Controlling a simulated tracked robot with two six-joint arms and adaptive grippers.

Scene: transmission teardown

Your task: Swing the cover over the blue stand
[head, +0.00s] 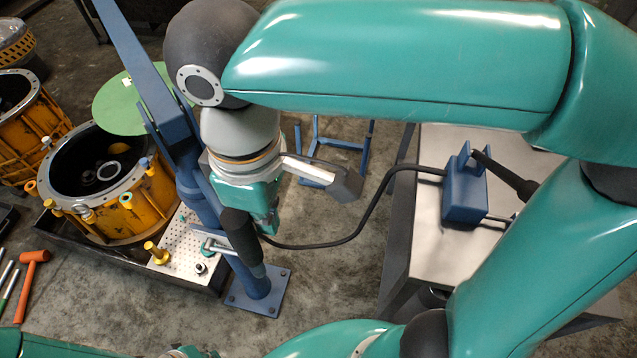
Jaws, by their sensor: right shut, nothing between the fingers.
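The blue jib stand has a post on a bolted base plate (255,290) and a long beam (130,55) rising to the upper left. A flat green disc (112,105), which looks like the cover, shows behind the beam and overlaps the far rim of an orange housing (150,210). I cannot tell how it is held. A low blue stand (330,146) with upright posts is on the floor right of my right wrist. My right gripper (262,224) is shut and empty beside the jib post, its tips partly hidden. My left gripper is not in view.
A table (425,235) at right carries a blue box (465,195). A black cable (345,240) runs from it towards a black handle (240,236) near my right gripper. A perforated plate (185,243) lies beside the housing. An orange mallet (30,270) is at left.

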